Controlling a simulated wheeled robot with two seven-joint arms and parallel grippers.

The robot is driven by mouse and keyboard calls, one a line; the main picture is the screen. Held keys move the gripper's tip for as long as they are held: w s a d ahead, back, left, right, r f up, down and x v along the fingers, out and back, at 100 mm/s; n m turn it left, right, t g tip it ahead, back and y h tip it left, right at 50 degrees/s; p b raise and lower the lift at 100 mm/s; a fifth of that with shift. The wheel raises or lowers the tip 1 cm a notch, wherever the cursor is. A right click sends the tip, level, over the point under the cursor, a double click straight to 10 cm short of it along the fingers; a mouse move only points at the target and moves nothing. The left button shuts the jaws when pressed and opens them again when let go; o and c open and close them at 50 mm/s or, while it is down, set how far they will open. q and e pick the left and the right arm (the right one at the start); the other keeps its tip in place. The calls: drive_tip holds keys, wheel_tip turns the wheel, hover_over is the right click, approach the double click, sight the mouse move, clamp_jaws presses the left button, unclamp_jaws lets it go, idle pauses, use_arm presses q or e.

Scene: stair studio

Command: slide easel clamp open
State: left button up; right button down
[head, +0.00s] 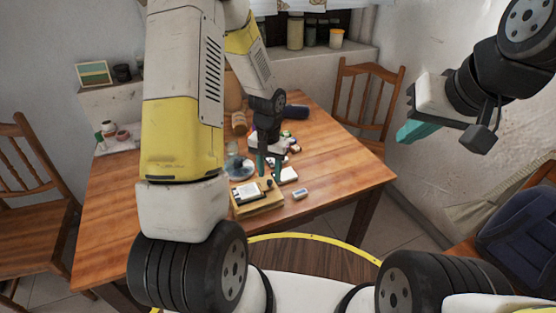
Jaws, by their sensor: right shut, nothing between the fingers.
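A small wooden easel (258,208) lies low near the front edge of the table, with a pale card (245,193) and small dark parts on it. Its clamp is too small to tell apart clearly, so I cannot tell its position. My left gripper (269,172) points down just above and behind the easel's far right side. Its two teal fingers are apart, with no held thing visible between them. I cannot tell whether the fingertips touch anything. My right gripper (408,134) is shut and empty, raised to the right, away from the table.
The wooden table (340,165) holds a bluish round dish (239,168), a small white-and-blue block (300,193), a dark cylinder (296,112) and small clutter around my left gripper. Its right part is clear. Wooden chairs stand left (30,200) and behind (366,95).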

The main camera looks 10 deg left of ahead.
sight(266, 185)
use_arm(q)
drive_tip(key=shift+f, duration=1.35)
clamp_jaws()
idle(0.4)
